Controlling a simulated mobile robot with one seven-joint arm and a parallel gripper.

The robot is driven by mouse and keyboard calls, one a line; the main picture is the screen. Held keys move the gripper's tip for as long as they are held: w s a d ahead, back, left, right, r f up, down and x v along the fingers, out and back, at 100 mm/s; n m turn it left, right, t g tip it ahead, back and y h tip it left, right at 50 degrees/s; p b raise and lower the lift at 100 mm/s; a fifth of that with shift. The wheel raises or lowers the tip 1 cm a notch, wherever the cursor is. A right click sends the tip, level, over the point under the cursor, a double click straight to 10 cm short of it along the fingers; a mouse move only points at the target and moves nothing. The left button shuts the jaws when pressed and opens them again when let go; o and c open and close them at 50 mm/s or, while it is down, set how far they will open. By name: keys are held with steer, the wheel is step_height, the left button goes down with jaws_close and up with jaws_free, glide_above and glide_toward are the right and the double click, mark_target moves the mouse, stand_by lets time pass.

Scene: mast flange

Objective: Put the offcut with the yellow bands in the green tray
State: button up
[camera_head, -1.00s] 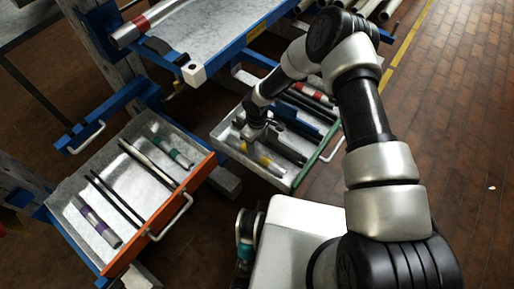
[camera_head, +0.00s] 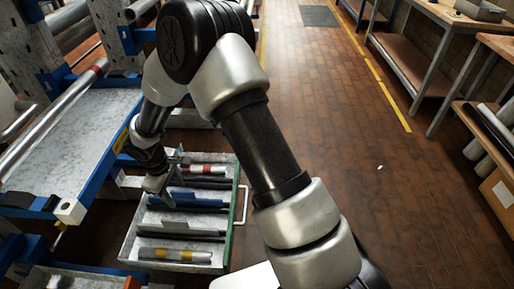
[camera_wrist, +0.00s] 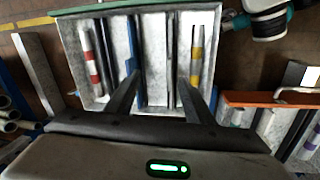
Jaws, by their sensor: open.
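The offcut with the yellow bands (camera_head: 175,254) is a grey tube lying in the near compartment of the green-fronted tray (camera_head: 233,215). In the wrist view the yellow-banded offcut (camera_wrist: 195,54) lies along the right side of the same tray (camera_wrist: 140,6). My gripper (camera_head: 160,182) is over the tray's far left part, apart from that offcut. In the wrist view my gripper (camera_wrist: 160,80) is open, its fingers spread over the middle compartments with nothing held between them. The fingertips are partly hidden in the head view.
A red-banded offcut (camera_head: 207,169) lies in the tray's far compartment, and a blue piece (camera_head: 195,199) lies between. An orange-fronted tray (camera_wrist: 270,98) stands beside it. A blue-edged rack shelf (camera_head: 75,150) is close on the left. The brick floor (camera_head: 330,130) is clear to the right.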

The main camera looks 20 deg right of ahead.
steer(key=s+d+r+m+t, duration=0.1)
steer(key=s+d+r+m, duration=0.1)
steer(key=d+r, duration=0.45)
steer(key=s+d+r+m+h, duration=0.1)
steer(key=s+d+r+m, duration=0.15)
steer(key=r, duration=0.75)
steer(key=s+d+r+m+t, duration=0.1)
steer(key=s+d+r+m, duration=0.1)
steer(key=d+r, duration=0.55)
steer(key=s+d+r+m+t+y, duration=0.1)
steer(key=s+r, duration=0.3)
steer(key=s, duration=0.4)
steer(key=s+d+r+m+t+y, duration=0.1)
steer(key=s+r+m, duration=0.3)
steer(key=s, duration=0.4)
steer(key=shift+d+r, duration=0.65)
steer(key=shift+r, duration=0.05)
